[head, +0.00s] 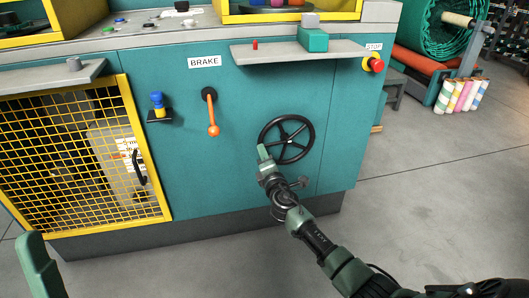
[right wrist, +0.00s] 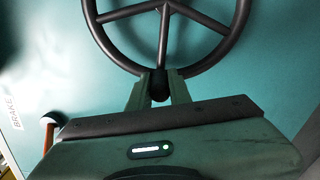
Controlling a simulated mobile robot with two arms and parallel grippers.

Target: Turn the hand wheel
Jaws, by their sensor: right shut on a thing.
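The hand wheel (head: 307,124) is a black spoked wheel on the teal machine front, right of the orange brake lever. In the right wrist view the wheel's rim (right wrist: 238,40) and spokes fill the top. My right gripper (head: 264,154) is at the wheel's lower left rim. In the right wrist view its two fingers (right wrist: 158,90) are shut on a dark knob (right wrist: 159,86) at the rim. The knob is partly hidden between the fingers. A green part, likely of my left arm, shows at the lower left of the head view; no left gripper can be made out.
The brake lever (head: 212,115) hangs left of the wheel under a BRAKE label. A grey shelf (head: 285,54) juts out above the wheel, with a red stop button (head: 374,64) at its right. A yellow mesh guard (head: 75,165) is at left.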

